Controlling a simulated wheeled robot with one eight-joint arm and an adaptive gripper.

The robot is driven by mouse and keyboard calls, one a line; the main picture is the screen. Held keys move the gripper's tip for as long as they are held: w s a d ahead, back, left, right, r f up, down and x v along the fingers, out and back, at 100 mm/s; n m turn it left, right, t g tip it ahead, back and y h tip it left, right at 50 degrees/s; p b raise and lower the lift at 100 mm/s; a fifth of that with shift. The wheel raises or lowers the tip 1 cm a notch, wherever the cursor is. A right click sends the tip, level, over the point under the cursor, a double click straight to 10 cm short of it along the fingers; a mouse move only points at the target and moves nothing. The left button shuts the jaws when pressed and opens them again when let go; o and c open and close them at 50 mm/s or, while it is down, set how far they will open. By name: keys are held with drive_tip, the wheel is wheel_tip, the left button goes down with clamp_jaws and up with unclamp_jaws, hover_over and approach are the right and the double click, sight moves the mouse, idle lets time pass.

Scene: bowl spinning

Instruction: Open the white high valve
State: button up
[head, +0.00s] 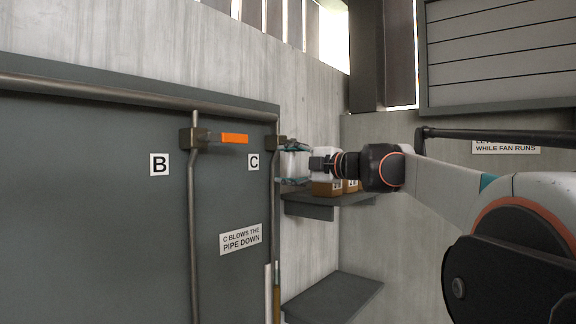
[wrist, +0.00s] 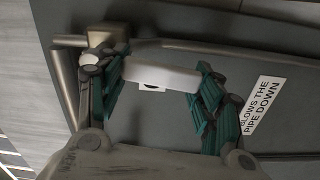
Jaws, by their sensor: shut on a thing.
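The white valve handle (wrist: 160,73) is a short pale bar lying between the two teal fingers of my gripper (wrist: 163,88) in the wrist view, with its ends against them. My gripper is shut on it. In the head view my gripper (head: 292,164) is at the high valve body (head: 276,143) by the C label, at the right edge of the dark panel. The valve body also shows at the upper left of the wrist view (wrist: 100,36). In the head view my fingers partly hide the handle, and its exact angle is hard to tell.
A second valve (head: 194,138) with an orange handle (head: 235,138) stands left, by the B label (head: 160,164). Vertical pipes run down the panel. A shelf (head: 312,204) with brown boxes (head: 327,188) is just below my gripper; a lower shelf (head: 334,297) is beneath.

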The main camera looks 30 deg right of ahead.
drive_tip(key=shift+f, duration=0.1)
drive_tip(key=o, duration=1.5)
drive_tip(key=shift+v, duration=3.8)
drive_tip(key=shift+c, duration=0.2)
